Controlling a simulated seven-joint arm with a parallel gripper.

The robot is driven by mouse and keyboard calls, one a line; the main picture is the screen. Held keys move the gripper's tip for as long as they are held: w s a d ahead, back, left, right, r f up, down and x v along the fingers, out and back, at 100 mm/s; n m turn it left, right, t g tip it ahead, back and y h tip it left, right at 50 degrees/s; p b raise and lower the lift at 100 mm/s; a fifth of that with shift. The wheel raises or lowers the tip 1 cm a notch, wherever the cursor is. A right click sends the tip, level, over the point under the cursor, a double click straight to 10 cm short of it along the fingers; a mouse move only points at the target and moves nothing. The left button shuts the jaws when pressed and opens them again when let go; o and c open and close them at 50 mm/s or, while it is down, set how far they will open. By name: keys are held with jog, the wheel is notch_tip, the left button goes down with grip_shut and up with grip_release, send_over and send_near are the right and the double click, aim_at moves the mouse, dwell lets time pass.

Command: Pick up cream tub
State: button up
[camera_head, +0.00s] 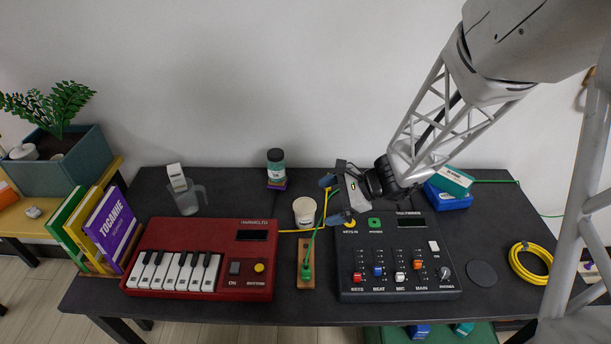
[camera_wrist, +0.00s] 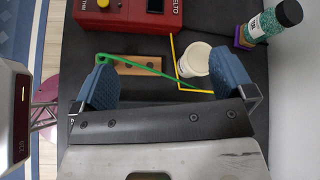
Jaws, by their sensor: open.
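The cream tub (camera_head: 305,212) stands on the black table between the red keyboard and the dark mixer, behind a wooden strip. In the wrist view the cream tub (camera_wrist: 194,61) shows between my two blue fingers, closer to the right one, beyond the fingertips. My gripper (camera_head: 331,200) is open and empty, just right of the tub in the head view. Its spread fingers (camera_wrist: 162,66) also show in the wrist view. A yellow cable runs beside the tub.
A wooden strip (camera_head: 305,252) with a green cable lies in front of the tub. The red keyboard (camera_head: 170,235) is at left, the mixer (camera_head: 400,268) at right. A dark-lidded jar (camera_head: 276,164) stands behind, and a clear jug (camera_head: 186,202) back left.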

aim_at(308, 206)
jog(key=w+f+m+t, duration=0.1)
jog(key=w+f+m, duration=0.1)
jog(key=f, duration=0.1)
jog(key=w+f+m+t+y, duration=0.1)
jog(key=w+f+m, duration=0.1)
jog(key=w+f, duration=0.1)
jog(key=w+f+m+t, duration=0.1)
jog(key=w+f+m, duration=0.2)
jog(key=f, duration=0.1)
jog(key=shift+d+f+t, duration=0.15)
jog(key=shift+f+t, duration=0.15)
jog(key=shift+f, duration=0.1)
jog(key=shift+x, duration=1.3)
jog(key=shift+x, duration=2.6)
jog(key=shift+r, duration=0.2)
jog(key=c, duration=0.9)
jog(key=shift+r, duration=0.15)
jog(key=shift+r, duration=4.85)
